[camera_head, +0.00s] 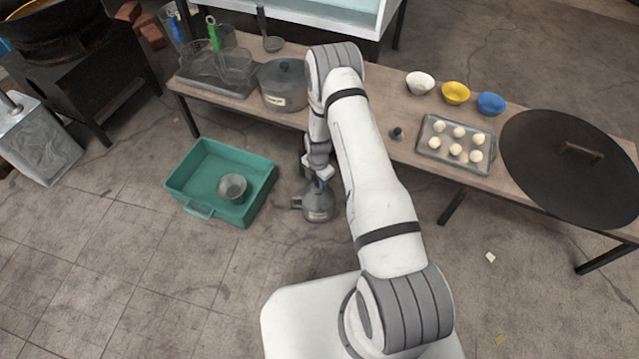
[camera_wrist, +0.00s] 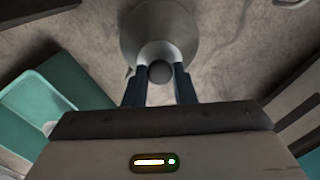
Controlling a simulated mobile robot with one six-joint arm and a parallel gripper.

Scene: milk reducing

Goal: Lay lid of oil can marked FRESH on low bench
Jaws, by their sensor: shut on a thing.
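A grey metal can (camera_head: 318,208) with a side handle stands upright on the floor beside the green crate. A small pale label shows on its front, but I cannot read it. My gripper (camera_head: 319,184) points down at the top of the can. In the wrist view, my gripper (camera_wrist: 160,84) is shut with its two dark fingers on either side of the round dark knob (camera_wrist: 160,72) of the lid. The can body (camera_wrist: 158,22) shows behind the knob. I cannot tell whether the lid is seated or raised. The low wooden bench (camera_head: 378,92) runs behind my arm.
On the bench are a lidded pot (camera_head: 283,87), a small dark knobbed piece (camera_head: 397,133), a tray of dough balls (camera_head: 455,165), three bowls and a large black lid (camera_head: 570,190). The green crate (camera_head: 187,175) holds a metal pot (camera_head: 232,187).

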